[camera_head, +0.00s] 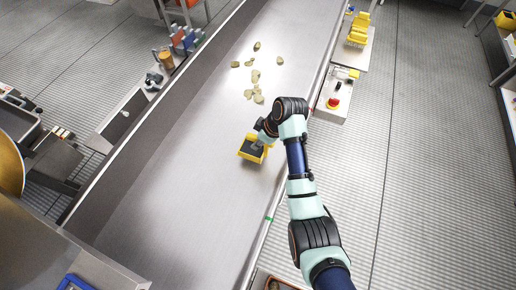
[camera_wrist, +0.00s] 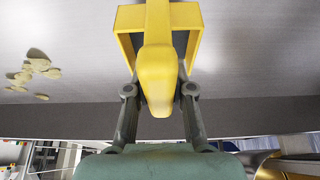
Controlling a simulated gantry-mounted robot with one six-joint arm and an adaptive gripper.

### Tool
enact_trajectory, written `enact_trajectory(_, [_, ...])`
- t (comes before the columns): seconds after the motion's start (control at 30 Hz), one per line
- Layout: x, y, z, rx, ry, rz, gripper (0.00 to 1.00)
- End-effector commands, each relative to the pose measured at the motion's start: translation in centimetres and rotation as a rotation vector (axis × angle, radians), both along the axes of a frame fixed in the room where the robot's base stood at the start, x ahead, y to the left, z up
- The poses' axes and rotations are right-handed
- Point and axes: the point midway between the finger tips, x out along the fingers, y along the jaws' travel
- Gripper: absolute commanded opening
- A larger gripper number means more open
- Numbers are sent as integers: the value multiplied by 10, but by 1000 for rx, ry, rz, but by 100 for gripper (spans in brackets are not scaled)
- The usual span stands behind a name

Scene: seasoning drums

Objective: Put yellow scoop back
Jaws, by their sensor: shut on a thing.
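The yellow scoop (camera_wrist: 157,70) is in the wrist view, with its handle pointing toward me and its open box-shaped head at the top. My gripper (camera_wrist: 157,92) is shut on the handle, one finger on each side. In the head view the scoop (camera_head: 247,153) is over the grey metal conveyor surface (camera_head: 185,165), near its right side. My gripper (camera_head: 261,142) is at the scoop's upper right there. I cannot tell whether the scoop touches the surface.
Several beige chips (camera_head: 255,76) lie on the surface beyond the scoop. A side shelf with yellow scoops or bins (camera_head: 357,30) stands at the upper right. A box with a red button (camera_head: 333,103) is beside the conveyor's right edge. The lower-left conveyor surface is clear.

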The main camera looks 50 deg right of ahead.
Motion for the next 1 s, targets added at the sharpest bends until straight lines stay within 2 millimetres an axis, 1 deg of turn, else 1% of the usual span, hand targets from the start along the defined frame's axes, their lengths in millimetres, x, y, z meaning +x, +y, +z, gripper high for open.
enact_trajectory(0.03, [0, 0, -4, 0, 0, 0, 0])
enact_trajectory(0.17, [1, 0, -6, -1, -1, 1, 0])
enact_trajectory(0.23, [0, 0, -12, 0, 0, 0, 0])
enact_trajectory(0.4, [0, 0, -42, 1, 1, -1, 0])
enact_trajectory(0.43, [0, 0, -46, 1, 1, -1, 0])
enact_trajectory(0.5, [0, 0, -49, -1, -1, 0, 0])
enact_trajectory(0.67, [0, 0, -47, -2, -2, 0, 0])
enact_trajectory(0.8, [0, 0, -52, -1, -1, 0, 0])
enact_trajectory(0.83, [0, 0, -51, -1, -1, 0, 28])
enact_trajectory(0.93, [0, 0, -50, -1, -1, 0, 44])
enact_trajectory(0.97, [0, 0, -50, -1, -1, 0, 48])
enact_trajectory(1.0, [0, 0, -50, -1, -1, 0, 48])
